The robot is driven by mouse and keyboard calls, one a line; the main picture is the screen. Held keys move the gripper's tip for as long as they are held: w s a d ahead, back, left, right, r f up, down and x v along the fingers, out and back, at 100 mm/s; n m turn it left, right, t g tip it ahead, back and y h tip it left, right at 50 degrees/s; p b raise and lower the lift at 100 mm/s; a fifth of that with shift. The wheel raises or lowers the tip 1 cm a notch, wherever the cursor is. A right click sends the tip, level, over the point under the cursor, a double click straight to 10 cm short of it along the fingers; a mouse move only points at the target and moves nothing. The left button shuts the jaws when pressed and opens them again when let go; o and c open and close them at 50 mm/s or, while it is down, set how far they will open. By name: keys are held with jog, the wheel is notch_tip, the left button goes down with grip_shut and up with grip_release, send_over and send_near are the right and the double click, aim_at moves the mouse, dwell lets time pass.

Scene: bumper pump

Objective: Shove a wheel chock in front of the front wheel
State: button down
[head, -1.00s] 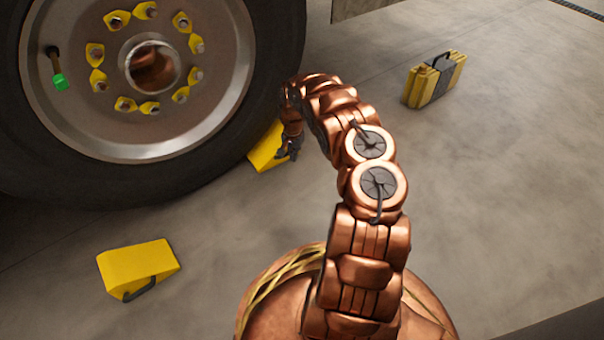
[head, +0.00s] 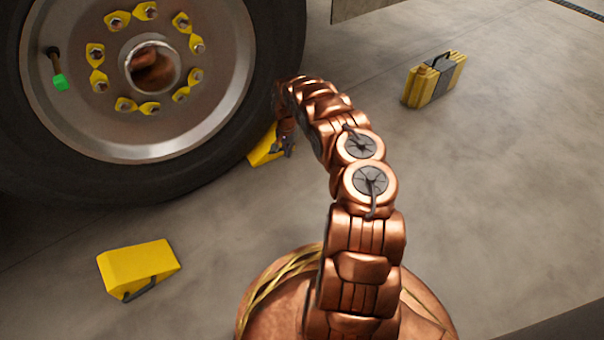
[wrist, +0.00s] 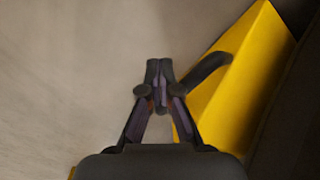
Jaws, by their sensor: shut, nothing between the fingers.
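The large dark wheel (head: 275,70) with a grey rim and yellow lug markers fills the upper left of the head view. A yellow wheel chock (head: 262,152) lies on the floor close to the tyre's right side, partly hidden by my gripper (head: 287,150). In the wrist view this chock (wrist: 240,90) is right of my gripper (wrist: 159,68), with its dark handle (wrist: 210,68) towards the fingers. The fingertips are together and empty, beside the handle; I cannot tell whether they touch the chock. A second yellow chock (head: 138,266) with a dark handle lies at the lower left.
A yellow and black case (head: 435,80) with a handle stands on the floor at the upper right. The grey floor (head: 480,190) right of my arm is clear. A grey panel edge (head: 360,8) shows at the top. The dark tyre fills the wrist view's right edge.

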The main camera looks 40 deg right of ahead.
jog(key=shift+s+r+p, duration=0.1)
jog(key=shift+s+p, duration=0.6)
jog(key=shift+s, duration=0.1)
jog(key=shift+s+d, duration=0.1)
jog(key=shift+s, duration=0.25)
jog(key=shift+s+p, duration=0.25)
jog(key=shift+p, duration=0.2)
notch_tip(320, 180, up, 10)
jog(key=p, duration=0.5)
dwell(1.0)
dwell(0.5)
